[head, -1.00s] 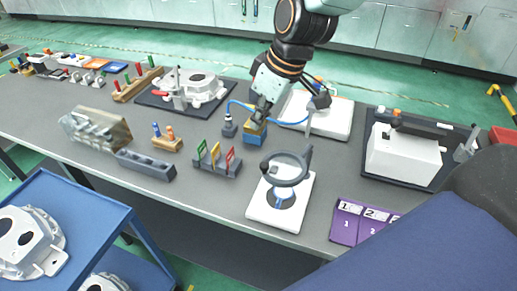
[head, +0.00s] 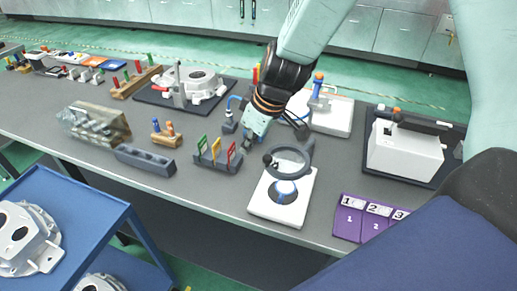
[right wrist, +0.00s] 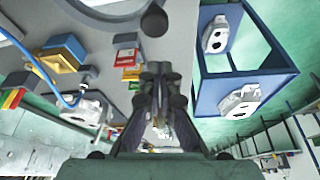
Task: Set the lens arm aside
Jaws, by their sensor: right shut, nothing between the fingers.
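The lens arm (head: 291,160) is a dark grey ring with a small dark knob (head: 267,159). It stands over a white base plate (head: 265,205) with a blue-and-white round part under the ring, near the table's front edge. My right gripper (head: 249,146) is shut and empty, just behind and left of the knob, apparently apart from it. In the right wrist view, the shut fingers (right wrist: 155,80) point toward the dark knob (right wrist: 155,22), and part of the ring shows at the top edge. My left gripper is not in view.
A rack with coloured frames (head: 217,157) stands left of the lens arm. Purple numbered cards (head: 348,222) lie to its right. A white box (head: 405,155) on a dark tray is farther right. A blue cable (right wrist: 42,75) shows in the right wrist view. Bare table lies between base and cards.

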